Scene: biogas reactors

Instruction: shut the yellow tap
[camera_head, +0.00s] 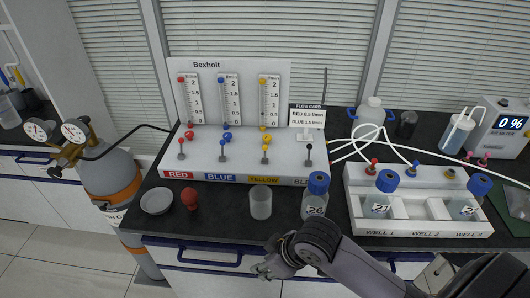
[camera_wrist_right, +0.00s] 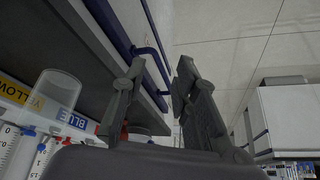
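The yellow tap (camera_head: 265,151) is a small lever with a yellow ball end, on the white ledge of the Bexholt panel above the YELLOW label (camera_head: 264,179). Its lever looks about upright; I cannot tell whether it is open or shut. My right gripper (camera_head: 268,269) is low in front of the counter's front edge, well apart from the tap. In the right wrist view my right gripper (camera_wrist_right: 153,88) has its fingers apart with nothing between them. The YELLOW label also shows there (camera_wrist_right: 18,92), but the tap does not. My left gripper is not in view.
A clear beaker (camera_head: 261,202) and a blue-capped bottle (camera_head: 315,200) stand in front of the panel. The three-well tray (camera_head: 418,229) is at right, a gas cylinder (camera_head: 110,175) at left.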

